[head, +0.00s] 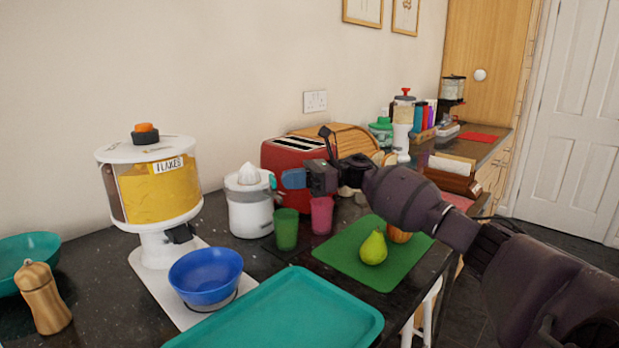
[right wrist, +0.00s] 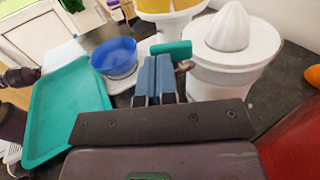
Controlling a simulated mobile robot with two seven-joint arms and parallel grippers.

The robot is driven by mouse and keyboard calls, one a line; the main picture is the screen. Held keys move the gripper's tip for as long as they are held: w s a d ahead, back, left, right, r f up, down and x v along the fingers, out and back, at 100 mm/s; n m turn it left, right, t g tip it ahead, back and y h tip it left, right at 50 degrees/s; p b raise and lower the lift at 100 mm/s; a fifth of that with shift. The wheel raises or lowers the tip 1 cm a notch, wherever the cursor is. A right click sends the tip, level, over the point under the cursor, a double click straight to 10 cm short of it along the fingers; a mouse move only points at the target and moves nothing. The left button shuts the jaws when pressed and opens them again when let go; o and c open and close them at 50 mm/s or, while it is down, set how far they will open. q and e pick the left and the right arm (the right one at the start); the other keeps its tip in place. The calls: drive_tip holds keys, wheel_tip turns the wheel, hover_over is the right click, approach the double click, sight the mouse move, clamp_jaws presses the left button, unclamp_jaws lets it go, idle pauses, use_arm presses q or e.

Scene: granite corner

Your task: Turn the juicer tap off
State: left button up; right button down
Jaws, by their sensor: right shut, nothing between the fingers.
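The white juicer (head: 250,208) stands on the dark counter against the wall, its reamer cone on top. Its teal tap lever (right wrist: 171,48) sticks out sideways from the body in the right wrist view. In the head view a bit of teal shows at the juicer's right side. My right gripper (head: 283,179) is beside the juicer, with its blue fingers shut and empty. In the right wrist view the fingertips (right wrist: 157,58) are right at the lever; I cannot tell whether they touch it. My left gripper is not in view.
A green cup (head: 286,230) and a pink cup (head: 321,216) stand below my right gripper. A red toaster (head: 290,158) is behind. The cereal dispenser (head: 132,187) and blue bowl (head: 205,275) are left; a teal tray (head: 285,312) and green board (head: 345,250) lie in front.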

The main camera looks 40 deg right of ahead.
drive_tip(key=shift+w+a, duration=0.3)
drive_tip(key=shift+a, duration=0.3)
drive_tip(key=shift+s+r+t+p, duration=0.1)
drive_tip(key=shift+r+t+p, duration=0.1)
drive_tip(key=shift+t+p, duration=0.15)
drive_tip(key=shift+s+m+t+h, duration=0.1)
drive_tip(key=shift+m+t+h, duration=0.2)
drive_tip(key=shift+m, duration=0.1)
drive_tip(key=shift+f, duration=0.1)
